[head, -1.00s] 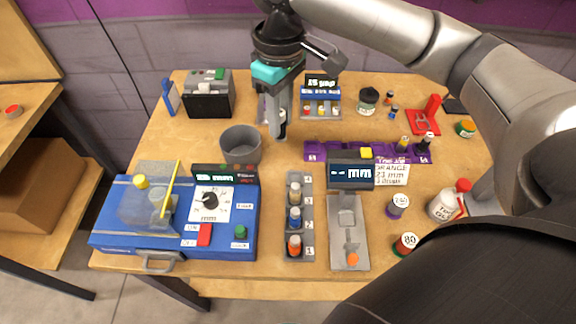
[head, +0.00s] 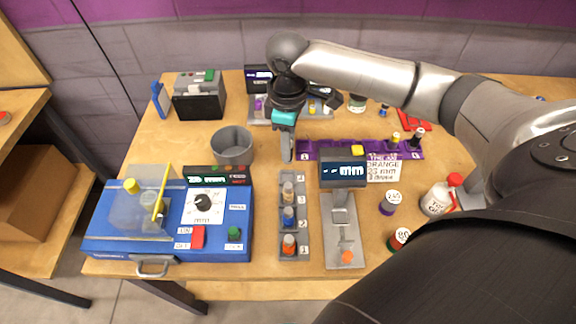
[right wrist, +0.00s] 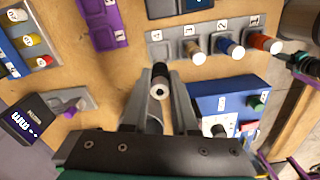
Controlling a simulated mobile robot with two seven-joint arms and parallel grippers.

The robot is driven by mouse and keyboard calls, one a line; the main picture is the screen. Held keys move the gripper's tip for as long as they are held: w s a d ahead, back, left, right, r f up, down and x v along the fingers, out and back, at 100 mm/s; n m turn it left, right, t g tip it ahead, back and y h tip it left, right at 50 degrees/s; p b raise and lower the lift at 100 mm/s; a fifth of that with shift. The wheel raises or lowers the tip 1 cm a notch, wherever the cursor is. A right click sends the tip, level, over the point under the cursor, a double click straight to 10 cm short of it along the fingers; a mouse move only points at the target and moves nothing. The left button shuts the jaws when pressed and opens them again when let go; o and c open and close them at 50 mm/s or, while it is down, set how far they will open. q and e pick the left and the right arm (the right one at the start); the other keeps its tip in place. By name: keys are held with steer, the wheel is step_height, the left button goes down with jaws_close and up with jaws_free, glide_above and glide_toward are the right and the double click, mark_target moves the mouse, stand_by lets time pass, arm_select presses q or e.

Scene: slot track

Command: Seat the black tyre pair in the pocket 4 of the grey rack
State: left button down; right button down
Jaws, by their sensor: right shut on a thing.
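My right gripper (head: 287,157) is shut on the black tyre pair (right wrist: 160,83), which shows between the fingers in the right wrist view. In the head view the pair is mostly hidden by the fingers. The grey rack (head: 305,215) stands on the table with numbered pockets. Pocket 4 (head: 289,177) is at its far end and looks empty; it also shows empty in the right wrist view (right wrist: 159,50). My gripper is above and just behind that end. Pockets 3, 2 and 1 hold a tan piece (head: 288,192), a blue piece (head: 288,216) and an orange piece (head: 289,243).
A grey bowl (head: 232,145) stands left of the gripper. A blue machine (head: 130,240) is left of the rack. A grey gauge with a dark display (head: 343,173) stands close on its right. A purple rack (head: 325,151) lies behind the gauge.

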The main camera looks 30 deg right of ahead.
step_height(320, 180, down, 7)
steer(key=shift+f+b, duration=0.15)
steer(key=shift+b, duration=0.55)
steer(key=c, duration=0.7)
jaws_free()
steer(key=shift+f, duration=0.1)
step_height(320, 180, up, 12)
steer(key=p, duration=0.2)
steer(key=shift+r+p, duration=0.2)
steer(key=shift+p, duration=0.2)
